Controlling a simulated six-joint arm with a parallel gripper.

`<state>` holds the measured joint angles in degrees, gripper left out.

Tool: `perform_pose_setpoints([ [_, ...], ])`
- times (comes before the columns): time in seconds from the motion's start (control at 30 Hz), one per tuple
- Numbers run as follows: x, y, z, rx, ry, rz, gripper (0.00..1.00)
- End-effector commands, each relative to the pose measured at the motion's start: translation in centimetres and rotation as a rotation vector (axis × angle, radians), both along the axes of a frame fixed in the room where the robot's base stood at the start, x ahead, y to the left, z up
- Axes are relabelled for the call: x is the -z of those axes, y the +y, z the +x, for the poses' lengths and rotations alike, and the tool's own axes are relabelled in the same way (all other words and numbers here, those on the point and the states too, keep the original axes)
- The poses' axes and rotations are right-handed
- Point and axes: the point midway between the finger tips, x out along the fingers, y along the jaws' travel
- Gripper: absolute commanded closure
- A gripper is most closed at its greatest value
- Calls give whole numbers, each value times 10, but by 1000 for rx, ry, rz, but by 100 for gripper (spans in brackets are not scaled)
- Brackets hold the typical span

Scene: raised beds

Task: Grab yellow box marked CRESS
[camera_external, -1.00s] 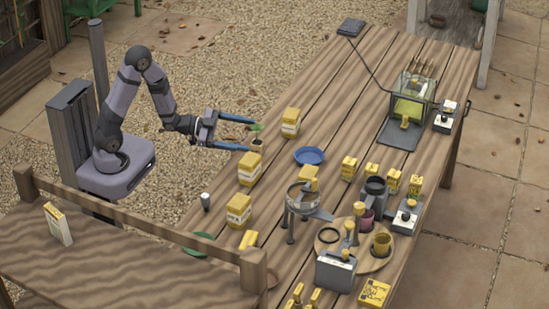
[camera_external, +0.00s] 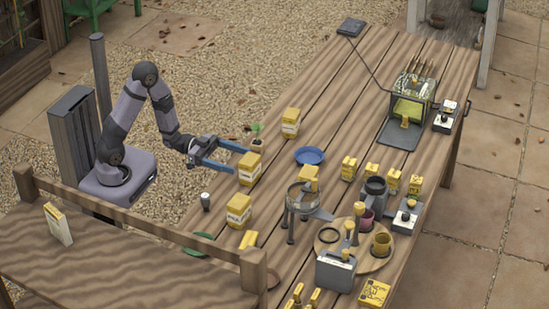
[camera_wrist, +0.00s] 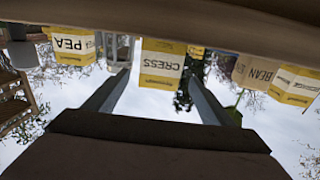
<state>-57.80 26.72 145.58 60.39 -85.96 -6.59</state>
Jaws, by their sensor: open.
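The CRESS box (camera_external: 250,167) is yellow and white and stands upright near the left edge of the long wooden table. In the wrist view, which is upside down, the CRESS box (camera_wrist: 160,68) is in the middle, its label readable. My gripper (camera_external: 240,161) is open and level, its two blue fingers pointing at the box from the left. The fingertips are close to the box; I cannot tell whether they touch it or reach around it. In the wrist view the fingers (camera_wrist: 158,76) lie on either side of the box, with nothing held.
The PEA box (camera_external: 239,211) stands nearer the camera; another yellow-white box (camera_external: 291,123) stands farther back. A small potted seedling (camera_external: 257,137) is just behind the CRESS box. A blue plate (camera_external: 310,156) and a round sieve on a stand (camera_external: 303,197) are to the right.

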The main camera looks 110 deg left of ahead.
Motion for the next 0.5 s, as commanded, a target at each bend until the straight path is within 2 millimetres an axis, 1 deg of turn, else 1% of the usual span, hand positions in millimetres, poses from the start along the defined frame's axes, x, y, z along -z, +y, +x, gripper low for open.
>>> perform_pose_setpoints([
  [0.03,4,-1,3,2,-2,6,23],
  [0.23,2,-1,8,-1,-3,3,23],
  [0.5,-1,-1,10,-2,-2,-1,23],
])
